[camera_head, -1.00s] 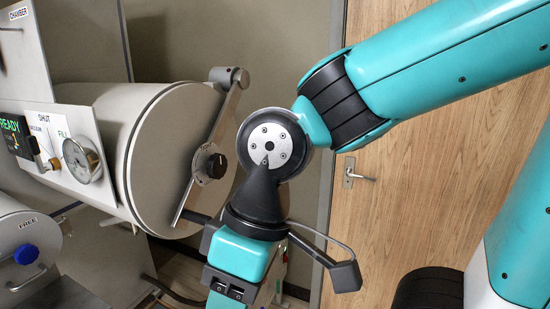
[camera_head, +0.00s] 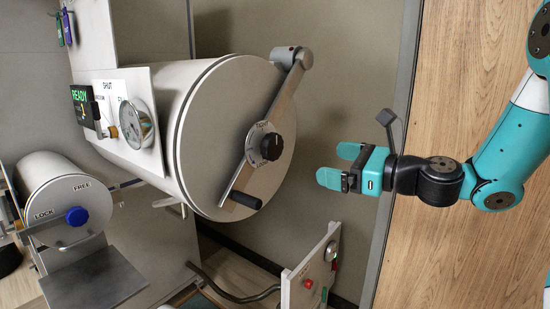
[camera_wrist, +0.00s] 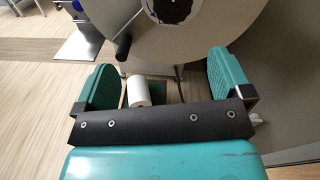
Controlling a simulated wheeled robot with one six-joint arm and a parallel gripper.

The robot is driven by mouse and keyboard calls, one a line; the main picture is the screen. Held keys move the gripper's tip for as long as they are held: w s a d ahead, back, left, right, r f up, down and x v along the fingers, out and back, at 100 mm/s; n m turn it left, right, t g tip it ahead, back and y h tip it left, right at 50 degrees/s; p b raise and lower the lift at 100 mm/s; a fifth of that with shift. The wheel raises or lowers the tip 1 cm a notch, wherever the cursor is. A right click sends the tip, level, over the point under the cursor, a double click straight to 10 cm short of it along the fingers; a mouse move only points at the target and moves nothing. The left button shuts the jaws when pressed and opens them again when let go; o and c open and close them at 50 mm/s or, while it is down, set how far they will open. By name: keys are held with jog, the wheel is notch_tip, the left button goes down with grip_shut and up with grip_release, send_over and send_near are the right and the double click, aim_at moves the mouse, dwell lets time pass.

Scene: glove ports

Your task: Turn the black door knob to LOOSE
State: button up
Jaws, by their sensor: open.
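The black door knob (camera_head: 272,147) sits at the middle of the large round door (camera_head: 215,125), on a pale dial plate with small lettering. The word TIGHT seems to be at the dial's top; its other marks are too small to read. A grey bar (camera_head: 265,130) with a black handle (camera_head: 246,201) at its lower end crosses the door behind the knob. My gripper (camera_head: 333,166) is open and empty, to the right of the knob and apart from it. In the wrist view the dial (camera_wrist: 168,10) is cut by the top edge, beyond my two teal fingers (camera_wrist: 160,82).
A smaller drum with a blue knob (camera_head: 77,216), marked LOCK and FREE, is at lower left above a grey shelf (camera_head: 95,278). A gauge (camera_head: 136,124) and READY display (camera_head: 85,107) are left of the door. A panel with a red button (camera_head: 308,283) stands below my gripper. A white roll (camera_wrist: 139,91) shows in the wrist view.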

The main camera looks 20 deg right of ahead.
jog(key=d+m, duration=0.1)
jog(key=p, duration=1.2)
send_near(276, 147)
jog(key=shift+t, duration=0.4)
jog(key=x, duration=0.9)
jog(key=shift+w+a+f, duration=0.1)
jog(key=shift+a, duration=0.2)
jog(key=shift+w+a+f, duration=0.1)
jog(key=shift+w+a, duration=0.2)
jog(key=shift+w, duration=0.15)
jog(key=c, duration=0.9)
